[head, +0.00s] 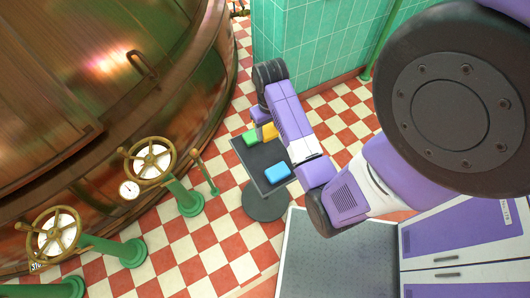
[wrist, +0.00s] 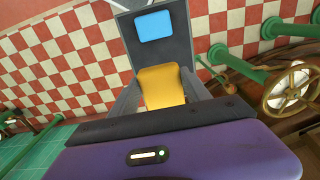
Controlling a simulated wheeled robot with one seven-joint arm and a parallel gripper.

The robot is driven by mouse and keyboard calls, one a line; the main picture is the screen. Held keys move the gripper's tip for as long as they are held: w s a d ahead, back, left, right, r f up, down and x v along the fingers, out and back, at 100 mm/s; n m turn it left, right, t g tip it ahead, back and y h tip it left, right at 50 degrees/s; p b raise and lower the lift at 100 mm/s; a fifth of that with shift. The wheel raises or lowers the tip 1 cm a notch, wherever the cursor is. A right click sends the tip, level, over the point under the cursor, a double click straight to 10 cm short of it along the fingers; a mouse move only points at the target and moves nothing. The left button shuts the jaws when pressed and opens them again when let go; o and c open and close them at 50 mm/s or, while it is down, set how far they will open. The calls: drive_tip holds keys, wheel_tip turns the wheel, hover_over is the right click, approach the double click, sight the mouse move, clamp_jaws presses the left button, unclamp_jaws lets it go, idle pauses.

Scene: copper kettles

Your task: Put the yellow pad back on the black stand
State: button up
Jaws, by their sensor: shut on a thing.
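The yellow pad (wrist: 161,88) is between the two fingers of my gripper (wrist: 160,80), which is shut on it. In the head view the yellow pad (head: 269,131) shows partly behind my arm, over the far end of the black stand (head: 262,158). The stand's flat dark top also shows in the wrist view (wrist: 178,50), beyond the pad. I cannot tell whether the pad touches the stand. A blue pad (head: 278,172) lies on the near part of the top, and a green pad (head: 250,137) is at its far left.
A large copper kettle (head: 90,80) fills the left. Brass handwheels (head: 151,160) on green pedestals (head: 187,198) stand left of the stand. A green tiled wall (head: 310,45) is behind. A grey platform (head: 338,262) and purple-white cabinets (head: 455,245) are at the lower right.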

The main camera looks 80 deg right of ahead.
sight(268, 160)
wheel_tip(268, 160, down, 18)
drive_tip(key=shift+b, duration=0.35)
drive_tip(key=shift+f, duration=0.15)
drive_tip(key=o, duration=1.3)
